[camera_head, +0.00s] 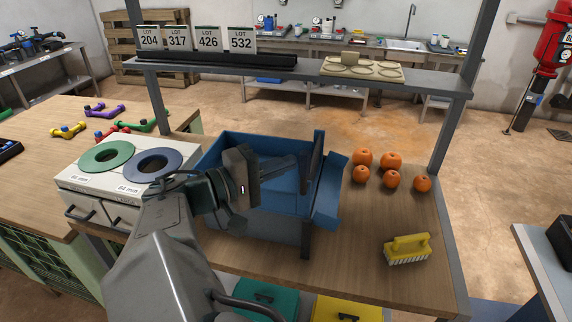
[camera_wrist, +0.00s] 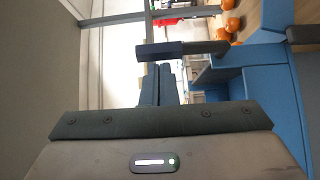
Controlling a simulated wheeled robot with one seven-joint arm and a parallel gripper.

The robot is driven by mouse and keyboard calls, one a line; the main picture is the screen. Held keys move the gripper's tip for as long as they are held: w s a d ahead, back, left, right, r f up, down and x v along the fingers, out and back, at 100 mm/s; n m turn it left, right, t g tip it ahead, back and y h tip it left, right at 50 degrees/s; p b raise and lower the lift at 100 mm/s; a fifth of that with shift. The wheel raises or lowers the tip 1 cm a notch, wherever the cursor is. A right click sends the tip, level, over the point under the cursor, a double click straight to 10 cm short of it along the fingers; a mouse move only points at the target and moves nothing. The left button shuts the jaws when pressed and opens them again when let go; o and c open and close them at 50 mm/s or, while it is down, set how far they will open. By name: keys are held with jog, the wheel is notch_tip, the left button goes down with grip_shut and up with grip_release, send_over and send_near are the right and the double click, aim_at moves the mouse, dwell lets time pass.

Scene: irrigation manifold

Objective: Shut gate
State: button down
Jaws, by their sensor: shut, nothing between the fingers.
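A blue hopper box (camera_head: 225,145) stands on the wooden bench, with a short blue chute (camera_head: 331,190) on its right side. A dark blue upright gate plate (camera_head: 318,150) stands at the chute end, its top above the box walls. My gripper (camera_head: 292,166) is over the box, left of the plate, with its fingers pointing right. In the wrist view the fingers (camera_wrist: 158,84) are shut together and empty. A dark blue bar (camera_wrist: 180,49), seemingly part of the gate, lies just beyond the fingertips; I cannot tell whether they touch. My arm hides part of the box.
Several oranges (camera_head: 391,161) lie right of the chute. A yellow brush (camera_head: 407,249) stands at the bench's right front. A shelf (camera_head: 420,84) with lot signs crosses above the back. Green and blue rings (camera_head: 107,157) sit on a white cabinet at left.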

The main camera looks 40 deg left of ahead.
jog(key=shift+d+r, duration=0.1)
dwell(0.5)
jog(key=w+a+v, duration=0.1)
jog(key=a+v, duration=0.1)
jog(key=v, duration=1)
jog(key=shift+s+a, duration=0.25)
jog(key=shift+a, duration=0.3)
jog(key=shift+s, duration=0.1)
